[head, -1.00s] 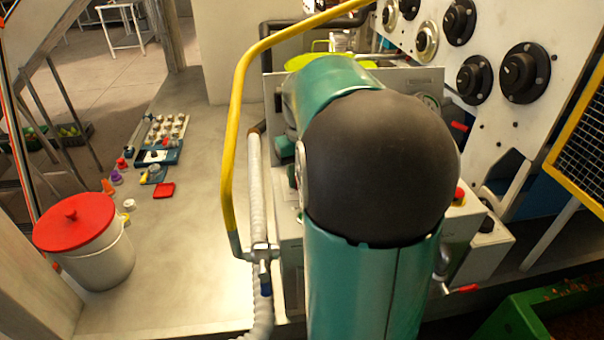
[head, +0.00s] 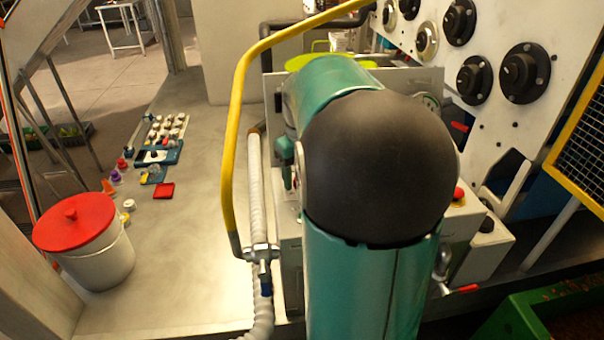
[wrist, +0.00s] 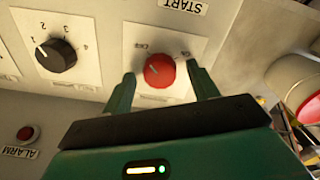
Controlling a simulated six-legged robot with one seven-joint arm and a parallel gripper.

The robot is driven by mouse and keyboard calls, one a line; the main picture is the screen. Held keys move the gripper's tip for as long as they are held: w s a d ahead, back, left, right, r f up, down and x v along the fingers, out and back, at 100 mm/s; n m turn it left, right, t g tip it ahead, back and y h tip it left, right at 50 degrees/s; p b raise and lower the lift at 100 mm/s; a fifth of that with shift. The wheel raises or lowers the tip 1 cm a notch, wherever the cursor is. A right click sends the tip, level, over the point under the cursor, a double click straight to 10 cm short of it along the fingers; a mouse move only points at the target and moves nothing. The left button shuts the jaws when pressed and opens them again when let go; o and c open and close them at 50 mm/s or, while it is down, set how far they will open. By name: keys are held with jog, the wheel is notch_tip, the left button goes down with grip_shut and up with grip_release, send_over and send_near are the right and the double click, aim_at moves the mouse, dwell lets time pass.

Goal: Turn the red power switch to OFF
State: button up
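The red power switch (wrist: 158,70) is a round red knob on a white plate in the wrist view, with small upside-down lettering on either side of it. A pointer mark shows on its face, but I cannot read clearly which label it faces. My gripper (wrist: 162,78) is open, with one green finger to the left of the knob and one to its right. Gaps show between the fingers and the knob, and I cannot tell if the tips reach past its face.
A black rotary dial (wrist: 55,55) with numbers is left of the switch. A red button (wrist: 27,133) sits above an ALARM label, and a START label (wrist: 183,5) is above the switch. A yellow rail (head: 238,130) and a grey hose (head: 255,190) stand left of my arm.

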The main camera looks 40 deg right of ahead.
notch_tip(320, 180, up, 14)
dwell(0.7)
jog(key=shift+f, duration=0.1)
dwell(0.3)
jog(key=s+a+f+t, duration=0.2)
jog(key=s+a+f, duration=0.1)
jog(key=a, duration=0.6)
jog(key=s+a+f+n+t, duration=0.1)
jog(key=s+a+f, duration=0.3)
jog(key=a, duration=0.5)
jog(key=s+a+f+n+t, duration=0.1)
jog(key=s+a+f+t, duration=0.1)
jog(key=a, duration=0.7)
jog(key=shift+s+f+t, duration=0.3)
jog(key=shift+s+f, duration=0.5)
jog(key=shift+s, duration=0.1)
